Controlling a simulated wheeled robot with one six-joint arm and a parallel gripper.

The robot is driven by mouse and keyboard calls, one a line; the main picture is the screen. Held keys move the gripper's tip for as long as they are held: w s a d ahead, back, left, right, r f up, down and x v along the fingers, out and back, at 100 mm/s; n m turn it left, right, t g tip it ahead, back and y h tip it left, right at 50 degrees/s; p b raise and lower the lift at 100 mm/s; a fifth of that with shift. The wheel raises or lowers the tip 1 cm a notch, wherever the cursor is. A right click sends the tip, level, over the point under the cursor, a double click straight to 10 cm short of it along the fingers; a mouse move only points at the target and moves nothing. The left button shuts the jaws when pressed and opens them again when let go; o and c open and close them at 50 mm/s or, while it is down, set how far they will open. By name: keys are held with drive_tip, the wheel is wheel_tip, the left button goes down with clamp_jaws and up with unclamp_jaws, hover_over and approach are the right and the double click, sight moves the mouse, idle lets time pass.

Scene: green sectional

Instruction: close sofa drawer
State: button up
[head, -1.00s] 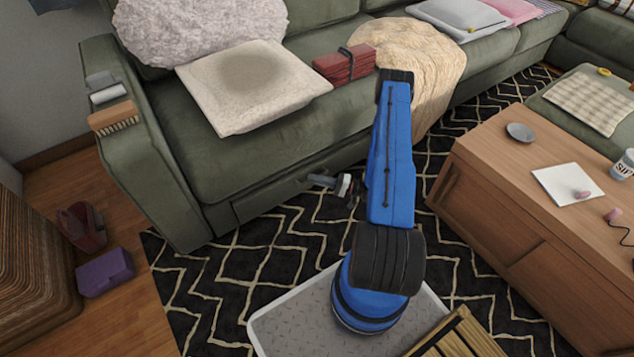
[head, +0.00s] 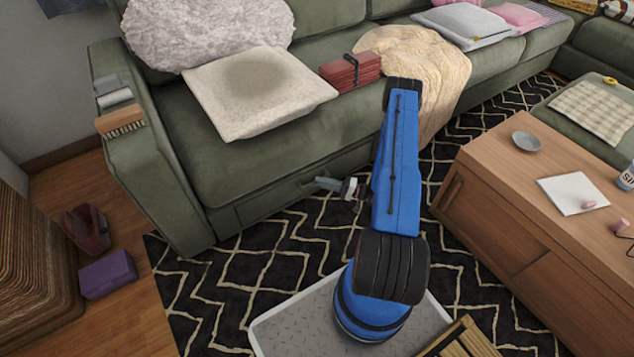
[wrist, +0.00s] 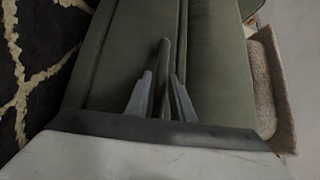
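The green sofa (head: 170,195) has a low drawer (head: 262,207) in its base, at the left part of its front. The drawer front looks nearly flush with the sofa base; any small gap is hard to tell. My gripper (head: 325,183) is right at the handle. In the wrist view, my gripper (wrist: 162,85) has its two fingers apart, with the bar handle (wrist: 164,60) running between them. The fingers do not look clamped on it; contact is unclear. The drawer's inside is not visible.
A wooden coffee table (head: 500,170) stands to the right of my arm. A patterned black rug (head: 250,265) lies in front of the sofa. Cushions, a red bundle (head: 348,72) and a cream throw (head: 430,60) are on the seat. A purple box (head: 108,273) is on the floor at left.

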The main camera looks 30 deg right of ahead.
drive_tip(key=v, duration=1.5)
drive_tip(key=shift+r, duration=0.1)
drive_tip(key=w+a+r+n+g, duration=0.2)
drive_tip(key=a+r+g, duration=0.2)
drive_tip(key=r, duration=0.6)
drive_tip(key=w+a+r+n+g, duration=0.15)
drive_tip(key=a+r+g, duration=0.25)
drive_tip(key=r, duration=0.6)
drive_tip(key=w+a+r+n+g, duration=0.2)
drive_tip(key=a+r+g, duration=0.15)
drive_tip(key=r, duration=0.65)
drive_tip(key=s+a+r+n+g+h, duration=0.1)
drive_tip(key=s+a+r+h, duration=0.15)
drive_tip(key=r, duration=0.25)
drive_tip(key=s+a+r+g+h, duration=0.2)
drive_tip(key=a+r, duration=0.2)
drive_tip(key=r, duration=0.2)
drive_tip(key=s+a+r+n+g+h, duration=0.1)
drive_tip(key=s+a+r+h, duration=0.1)
drive_tip(key=a+r, duration=0.25)
drive_tip(key=s+a+r+t+h, duration=0.3)
drive_tip(key=s+r, duration=0.4)
drive_tip(key=s, duration=0.3)
drive_tip(key=s+a+r+t+h, duration=0.3)
drive_tip(key=s+r, duration=0.5)
drive_tip(key=s, duration=0.3)
drive_tip(key=shift+s+a+r+t+h, duration=0.35)
drive_tip(key=shift+a+t+h, duration=0.1)
drive_tip(key=shift+h, duration=0.5)
